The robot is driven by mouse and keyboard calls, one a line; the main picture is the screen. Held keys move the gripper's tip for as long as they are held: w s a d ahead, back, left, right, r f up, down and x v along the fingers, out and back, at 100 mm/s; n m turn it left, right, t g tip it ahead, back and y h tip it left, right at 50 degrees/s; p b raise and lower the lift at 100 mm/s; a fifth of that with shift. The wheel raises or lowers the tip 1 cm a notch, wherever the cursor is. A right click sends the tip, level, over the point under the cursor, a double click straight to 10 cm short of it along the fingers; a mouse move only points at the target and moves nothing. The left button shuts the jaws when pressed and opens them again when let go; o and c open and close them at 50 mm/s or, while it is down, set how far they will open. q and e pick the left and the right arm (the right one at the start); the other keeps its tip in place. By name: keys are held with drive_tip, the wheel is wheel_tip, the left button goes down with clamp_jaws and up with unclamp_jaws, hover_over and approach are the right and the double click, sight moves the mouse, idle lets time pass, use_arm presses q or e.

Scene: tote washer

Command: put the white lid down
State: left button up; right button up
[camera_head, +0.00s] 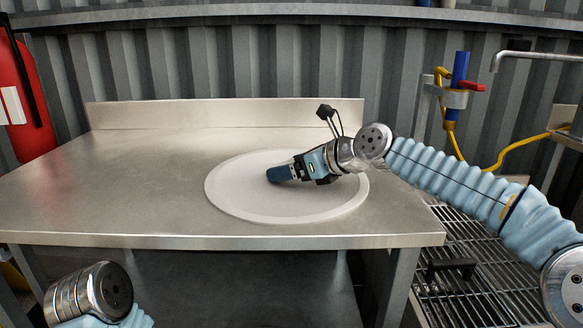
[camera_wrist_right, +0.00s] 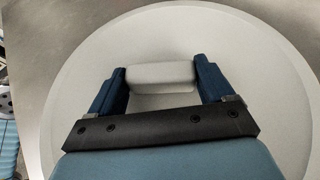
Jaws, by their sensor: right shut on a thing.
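The white lid (camera_head: 237,196) is a round, pale disc over the right half of the steel table, lying flat at or just above its top. I cannot tell whether it touches the steel. My right gripper (camera_head: 277,175) reaches in from the right over the middle of the lid. In the right wrist view the lid (camera_wrist_right: 270,70) fills most of the picture. There my right gripper (camera_wrist_right: 160,80) has its two blue fingers on either side of the lid's pale block-shaped handle (camera_wrist_right: 160,76), shut on it. My left gripper is out of view; only part of my left arm shows at the lower left.
The steel table (camera_head: 130,190) is bare to the left of the lid and has a raised back edge. A metal grate (camera_head: 470,260) lies to the right of the table. A fire extinguisher (camera_head: 25,100) hangs at the left. A blue-handled spray fitting (camera_head: 459,85) and tap stand at the right.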

drive_tip(key=o, duration=1.7)
drive_tip(key=shift+o, duration=0.2)
wheel_tip(320, 180, up, 5)
drive_tip(key=b, duration=0.1)
hover_over(336, 193)
drive_tip(key=shift+w, duration=0.1)
